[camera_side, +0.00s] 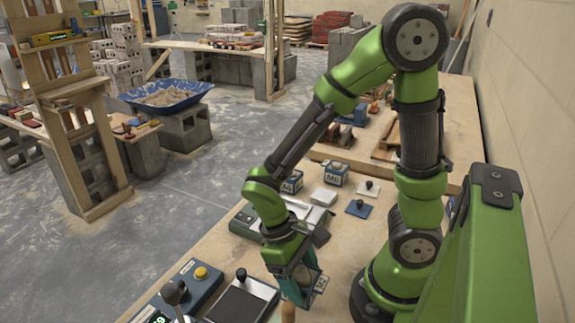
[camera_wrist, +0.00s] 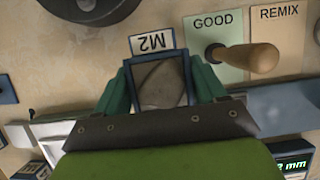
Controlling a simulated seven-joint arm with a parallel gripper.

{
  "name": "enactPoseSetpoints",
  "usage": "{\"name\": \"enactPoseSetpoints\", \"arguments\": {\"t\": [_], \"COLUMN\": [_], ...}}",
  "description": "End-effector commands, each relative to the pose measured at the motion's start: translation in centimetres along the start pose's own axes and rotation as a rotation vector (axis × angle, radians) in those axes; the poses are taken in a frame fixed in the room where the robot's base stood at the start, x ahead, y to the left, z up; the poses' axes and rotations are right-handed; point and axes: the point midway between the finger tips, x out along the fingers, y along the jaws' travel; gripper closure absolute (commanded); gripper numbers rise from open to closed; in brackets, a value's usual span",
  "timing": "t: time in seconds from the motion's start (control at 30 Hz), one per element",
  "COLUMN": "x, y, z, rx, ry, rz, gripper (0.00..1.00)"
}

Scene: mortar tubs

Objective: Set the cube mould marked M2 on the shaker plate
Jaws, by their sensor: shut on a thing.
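The cube mould marked M2 (camera_wrist: 160,85) is between the teal fingers of my gripper (camera_wrist: 158,92) in the wrist view. Its white M2 label shows upside down at its far edge, and its open top shows grey inside. In the side view my gripper (camera_side: 303,286) is low over the front of the bench, with part of the mould (camera_side: 321,284) showing at its right. I cannot tell whether the mould touches the bench. A flat grey machine (camera_side: 243,224) lies behind my gripper, partly hidden by my arm; I cannot tell whether it is the shaker plate.
Two other moulds (camera_side: 291,182) (camera_side: 335,174) stand further back. A dark plate (camera_side: 240,304) and a yellow-button box (camera_side: 188,288) stand left of my gripper.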

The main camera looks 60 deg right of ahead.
Motion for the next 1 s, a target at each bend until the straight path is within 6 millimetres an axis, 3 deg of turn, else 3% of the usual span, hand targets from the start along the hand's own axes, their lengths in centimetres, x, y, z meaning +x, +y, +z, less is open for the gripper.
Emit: {"name": "enactPoseSetpoints", "arguments": {"t": [0.3,0.67,0.7,0.87,1.0], "x": [3.3,3.6,3.7,3.6,3.6], "y": [0.0,0.0,0.0,0.0,0.0], "z": [-1.3,-1.5,-1.5,-1.5,-1.5], "rx": [0.000,0.000,-0.001,-0.001,-0.001], "ry": [-0.003,0.000,0.000,0.001,0.000], "rz": [0.001,0.001,0.001,0.001,0.001], "gripper": [0.82,0.82,0.28,0.04,0.04]}}
